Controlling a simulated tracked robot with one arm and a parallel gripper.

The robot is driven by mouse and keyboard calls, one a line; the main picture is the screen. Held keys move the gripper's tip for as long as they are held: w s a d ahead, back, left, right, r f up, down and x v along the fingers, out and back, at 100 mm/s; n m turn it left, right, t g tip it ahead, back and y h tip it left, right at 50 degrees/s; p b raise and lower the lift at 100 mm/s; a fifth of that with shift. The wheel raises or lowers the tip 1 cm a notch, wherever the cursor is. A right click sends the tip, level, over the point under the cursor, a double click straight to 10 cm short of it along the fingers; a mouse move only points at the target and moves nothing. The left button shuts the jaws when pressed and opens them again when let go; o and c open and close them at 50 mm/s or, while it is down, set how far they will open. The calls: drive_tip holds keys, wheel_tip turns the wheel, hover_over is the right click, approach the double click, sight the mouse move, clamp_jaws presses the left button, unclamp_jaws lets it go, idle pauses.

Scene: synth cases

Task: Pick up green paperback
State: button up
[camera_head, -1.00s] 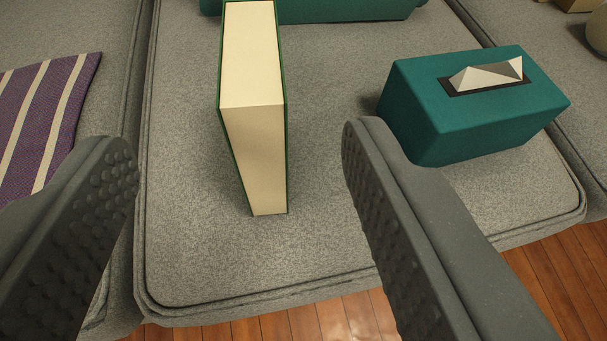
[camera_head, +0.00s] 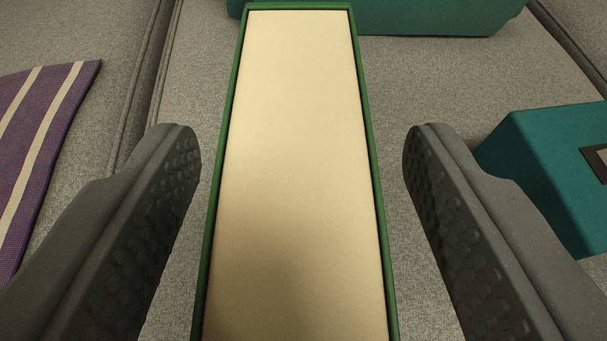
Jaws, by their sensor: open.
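The green paperback (camera_head: 298,170) stands upright on a grey couch cushion, its cream page edges facing me and its thin green covers showing along both sides. It fills the middle of the view and runs past the bottom edge. My gripper (camera_head: 303,135) is open, with one finger on each side of the book. A gap shows between each finger and the covers, so neither finger appears to touch it. The book's lower end is out of view.
A teal tissue box (camera_head: 545,165) sits on the cushion just right of my right finger, partly hidden by it. A purple striped cloth (camera_head: 40,140) lies at the left. A teal object (camera_head: 430,15) lies behind the book.

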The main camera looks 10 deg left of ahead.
drive_tip(key=x, duration=0.2)
drive_tip(key=shift+w+f, duration=0.1)
drive_tip(key=shift+w, duration=0.2)
clamp_jaws()
drive_tip(key=shift+a, duration=0.1)
